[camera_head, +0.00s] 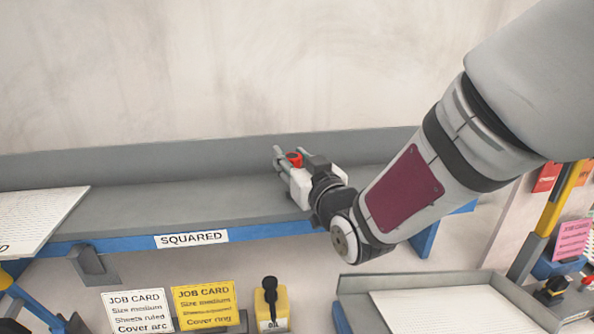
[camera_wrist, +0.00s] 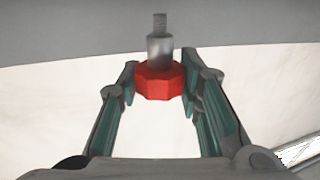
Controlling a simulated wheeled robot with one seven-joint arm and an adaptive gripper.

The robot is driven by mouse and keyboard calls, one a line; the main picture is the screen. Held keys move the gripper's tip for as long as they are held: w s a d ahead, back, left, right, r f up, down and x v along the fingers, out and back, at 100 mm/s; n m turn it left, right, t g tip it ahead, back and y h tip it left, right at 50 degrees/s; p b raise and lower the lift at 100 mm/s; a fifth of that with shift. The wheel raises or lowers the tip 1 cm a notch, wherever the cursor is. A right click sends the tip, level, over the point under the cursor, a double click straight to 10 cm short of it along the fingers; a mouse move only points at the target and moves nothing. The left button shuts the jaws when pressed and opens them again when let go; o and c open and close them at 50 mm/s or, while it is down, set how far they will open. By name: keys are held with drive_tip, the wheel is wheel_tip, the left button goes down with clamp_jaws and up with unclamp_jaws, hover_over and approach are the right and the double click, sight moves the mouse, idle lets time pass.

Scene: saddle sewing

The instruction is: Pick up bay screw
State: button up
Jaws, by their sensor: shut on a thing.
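The bay screw has a red, many-sided knob (camera_wrist: 158,82) with a grey metal shank, seen in the wrist view pointing up the picture. My gripper (camera_wrist: 160,85) is shut on the red knob, one finger pad on each side. In the head view the red knob (camera_head: 294,159) shows between the fingers of my gripper (camera_head: 285,160), over the right part of the grey shelf marked SQUARED (camera_head: 180,208). I cannot tell whether the shank touches anything.
A white sheet stack (camera_head: 35,218) lies on the shelf's left end. Job cards (camera_head: 205,305) and a yellow oil can (camera_head: 271,306) stand below. A grey tray (camera_head: 350,286) with white sheets is at the lower right. The shelf's middle is clear.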

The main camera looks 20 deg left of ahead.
drive_tip(key=s+d+r+p, duration=0.1)
drive_tip(key=s+d, duration=0.4)
drive_tip(key=s, duration=0.4)
drive_tip(key=shift+s+d+r, duration=0.2)
drive_tip(key=shift+d+r, duration=0.15)
drive_tip(key=shift+d, duration=0.05)
drive_tip(key=shift+p, duration=0.55)
drive_tip(key=shift+s+r+p, duration=0.1)
drive_tip(key=shift+p, duration=0.35)
drive_tip(key=s+d+r+p, duration=0.2)
drive_tip(key=s+r+p, duration=0.2)
drive_tip(key=p, duration=0.3)
drive_tip(key=shift+d+r, duration=0.3)
drive_tip(key=shift+r, duration=0.1)
